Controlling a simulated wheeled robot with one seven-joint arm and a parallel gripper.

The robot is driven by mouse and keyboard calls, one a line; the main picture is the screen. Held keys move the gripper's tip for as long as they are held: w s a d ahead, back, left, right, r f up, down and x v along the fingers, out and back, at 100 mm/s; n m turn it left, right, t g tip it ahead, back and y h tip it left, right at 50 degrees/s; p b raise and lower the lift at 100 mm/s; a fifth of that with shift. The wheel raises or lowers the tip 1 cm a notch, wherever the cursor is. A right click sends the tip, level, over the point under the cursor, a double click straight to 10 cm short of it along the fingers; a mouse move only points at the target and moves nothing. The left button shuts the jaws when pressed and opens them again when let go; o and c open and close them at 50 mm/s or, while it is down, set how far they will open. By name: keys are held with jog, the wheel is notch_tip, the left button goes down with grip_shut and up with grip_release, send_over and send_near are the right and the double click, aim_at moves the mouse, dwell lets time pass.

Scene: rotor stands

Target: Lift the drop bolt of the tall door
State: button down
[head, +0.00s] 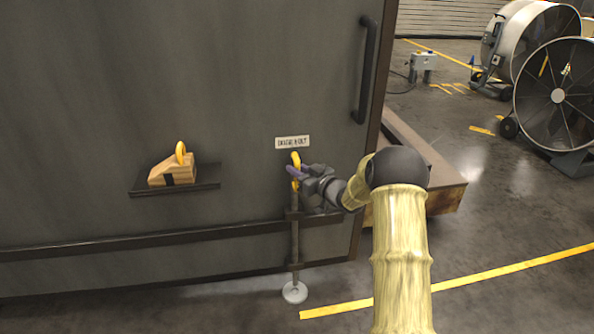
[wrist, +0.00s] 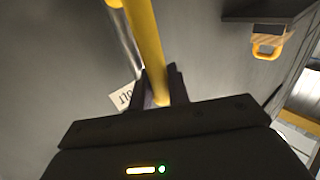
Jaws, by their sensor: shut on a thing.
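The tall door (head: 90,90) is dark grey and fills the left of the head view. The drop bolt (head: 295,240) is an upright dark rod near the door's right edge, with a yellow handle (head: 296,160) at its top. Its lower end is at a round pale floor plate (head: 294,292). My gripper (head: 294,173) is shut on the yellow handle, its purple fingers at either side. In the wrist view the yellow handle (wrist: 145,40) passes between the fingertips (wrist: 158,88). I cannot tell whether the rod's tip is inside the floor plate.
A label (head: 292,142) is above the handle. A small shelf (head: 207,185) on the door carries a wooden wedge (head: 170,172) with a yellow ring. A vertical pull handle (head: 364,70) is at the door's upper right. Large fans (head: 557,95) stand on the floor at right.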

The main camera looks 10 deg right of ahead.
jog(key=c, duration=1.4)
grip_release()
jog(key=p+v, duration=0.2)
jog(key=v, duration=1.5)
jog(key=shift+s+d+p, duration=0.1)
jog(key=shift+s+p, duration=0.1)
jog(key=shift+p, duration=0.1)
